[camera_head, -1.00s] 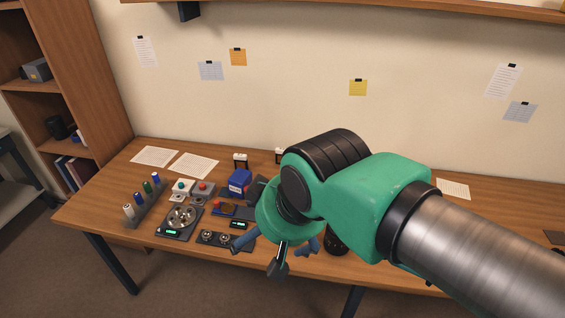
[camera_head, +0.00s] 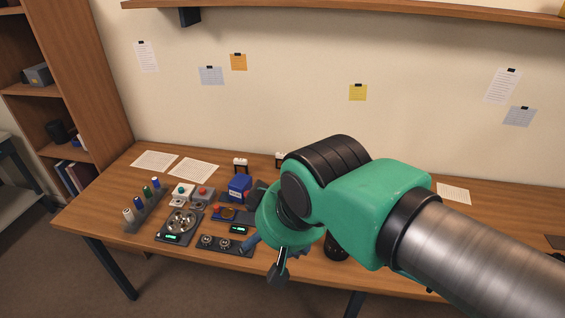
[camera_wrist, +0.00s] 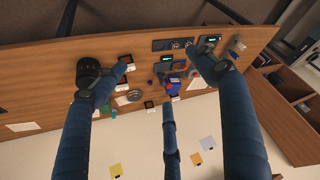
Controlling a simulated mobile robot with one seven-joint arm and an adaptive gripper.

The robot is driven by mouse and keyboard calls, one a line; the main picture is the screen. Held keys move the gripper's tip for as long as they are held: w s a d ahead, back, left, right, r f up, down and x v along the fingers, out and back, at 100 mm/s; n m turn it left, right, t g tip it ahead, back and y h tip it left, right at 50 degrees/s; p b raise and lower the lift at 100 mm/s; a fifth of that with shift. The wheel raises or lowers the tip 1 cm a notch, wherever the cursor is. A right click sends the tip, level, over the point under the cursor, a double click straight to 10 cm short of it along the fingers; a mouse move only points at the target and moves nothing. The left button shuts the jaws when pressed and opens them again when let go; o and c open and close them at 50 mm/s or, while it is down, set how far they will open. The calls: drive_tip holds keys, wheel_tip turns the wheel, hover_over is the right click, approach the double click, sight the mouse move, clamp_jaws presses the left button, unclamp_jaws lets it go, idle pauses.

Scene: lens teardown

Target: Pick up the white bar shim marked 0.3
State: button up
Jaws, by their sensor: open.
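Two small white bars on dark stands show at the back of the bench in the head view, one a white bar on the left (camera_head: 240,161) and one a white bar on the right (camera_head: 279,157), partly behind my arm. Their markings are too small to read, so I cannot tell which is 0.3. In the wrist view, white-topped pieces show at the bench edge (camera_wrist: 151,105) and nearer the left finger (camera_wrist: 126,59). My gripper (camera_head: 276,256) is open, its blue fingers spread above the bench. It also shows in the wrist view (camera_wrist: 152,82), with nothing between the fingers.
A blue box (camera_head: 239,186), a round metal-part tray (camera_head: 182,222), a row of coloured cylinders (camera_head: 141,201) and a dark two-part holder (camera_head: 219,243) crowd the bench's left half. A dark cylinder (camera_head: 336,248) stands beside my gripper. Papers (camera_head: 193,168) lie behind.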

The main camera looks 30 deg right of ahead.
drive_tip(key=c, duration=0.3)
